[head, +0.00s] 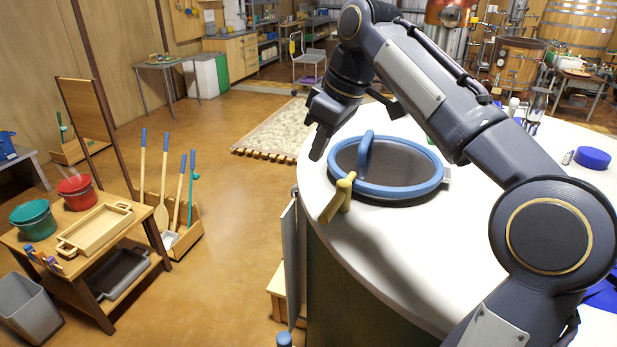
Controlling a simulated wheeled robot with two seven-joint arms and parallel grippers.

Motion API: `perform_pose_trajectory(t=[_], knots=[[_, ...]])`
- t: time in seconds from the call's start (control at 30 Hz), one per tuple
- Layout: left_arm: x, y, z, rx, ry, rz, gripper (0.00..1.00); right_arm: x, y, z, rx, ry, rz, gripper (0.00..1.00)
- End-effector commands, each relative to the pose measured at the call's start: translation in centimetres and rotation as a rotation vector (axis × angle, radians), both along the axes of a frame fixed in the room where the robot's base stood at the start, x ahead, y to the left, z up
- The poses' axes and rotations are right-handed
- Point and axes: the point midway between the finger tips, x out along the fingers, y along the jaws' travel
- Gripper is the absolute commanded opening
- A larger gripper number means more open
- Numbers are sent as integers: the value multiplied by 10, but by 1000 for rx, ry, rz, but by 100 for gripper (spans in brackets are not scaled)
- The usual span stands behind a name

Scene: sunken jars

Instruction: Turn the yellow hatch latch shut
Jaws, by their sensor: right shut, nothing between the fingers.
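The yellow hatch latch (340,198) stands at the near left rim of the round hatch in the white top. The hatch has a blue ring (405,192), a dark lid (395,165) and a blue arched handle (365,152). My right arm reaches over from the right, and my right gripper (317,155) points down just left of the hatch, above and apart from the latch. Its fingers are shut with nothing between them. My left gripper is not in view.
The white top (400,268) is clear in front of the hatch. A blue lid (592,157) and bottles stand at its right. At the left, a wooden stand (150,222) holds buckets and a tray (95,228). Open floor (225,215) lies between.

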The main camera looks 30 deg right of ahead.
Motion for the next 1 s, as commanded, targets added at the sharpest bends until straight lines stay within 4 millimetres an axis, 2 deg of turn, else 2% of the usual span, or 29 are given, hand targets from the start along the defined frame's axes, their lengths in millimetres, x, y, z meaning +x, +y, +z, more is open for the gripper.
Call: perform_pose_trajectory(t=[0.17, 0.53, 0.7, 1.0], knots=[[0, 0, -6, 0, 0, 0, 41, 6, 4, -24, 0, 4, 1, 0], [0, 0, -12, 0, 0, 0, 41, 27, 19, -96, 1, 3, 0, 0], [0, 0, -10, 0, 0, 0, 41, 5, 3, -96, 0, -2, -6, 0], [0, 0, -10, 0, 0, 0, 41, -6, -3, -99, 1, -2, -2, 0]])
